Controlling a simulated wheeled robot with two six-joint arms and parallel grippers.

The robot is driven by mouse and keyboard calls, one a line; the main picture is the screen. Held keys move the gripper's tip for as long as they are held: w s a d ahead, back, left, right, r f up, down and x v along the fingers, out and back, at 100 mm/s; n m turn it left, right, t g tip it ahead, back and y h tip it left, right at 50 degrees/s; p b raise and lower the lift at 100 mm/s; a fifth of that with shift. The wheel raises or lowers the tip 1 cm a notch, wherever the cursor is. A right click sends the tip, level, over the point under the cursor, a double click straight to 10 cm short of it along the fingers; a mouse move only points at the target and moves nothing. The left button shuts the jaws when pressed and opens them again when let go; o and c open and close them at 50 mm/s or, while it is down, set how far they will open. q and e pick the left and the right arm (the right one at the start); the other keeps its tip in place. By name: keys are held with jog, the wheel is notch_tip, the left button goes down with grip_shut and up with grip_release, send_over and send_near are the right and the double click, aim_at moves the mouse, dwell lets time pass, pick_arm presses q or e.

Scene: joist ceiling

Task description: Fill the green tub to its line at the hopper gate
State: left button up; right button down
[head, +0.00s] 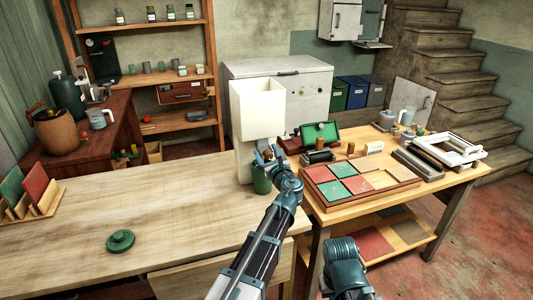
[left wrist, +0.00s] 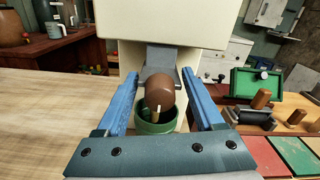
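The white hopper (head: 257,108) stands on the wooden table, its open box on a pale column. In the left wrist view a grey chute or gate (left wrist: 163,60) sticks out of the hopper (left wrist: 120,20), with a rounded brown knob (left wrist: 160,90) in front. The green tub (head: 261,180) stands upright below the chute; its rim (left wrist: 142,126) shows behind and below the knob. Its line and fill level cannot be made out. My left gripper (head: 265,154) is open, its blue fingers (left wrist: 162,100) on either side of the knob with gaps.
A round green lid (head: 120,241) lies on the table, left of the hopper. A rack of coloured panels (head: 33,193) stands at the far left. A second table (head: 420,190) with coloured tiles and a white frame (head: 447,151) is on the right. The table's middle is mostly clear.

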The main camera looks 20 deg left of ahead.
pick_arm(q)
jog(key=shift+s, duration=0.1)
jog(key=v, duration=1.3)
jog(key=shift+s+d, duration=0.25)
jog(key=shift+d, duration=0.05)
dwell(6.3)
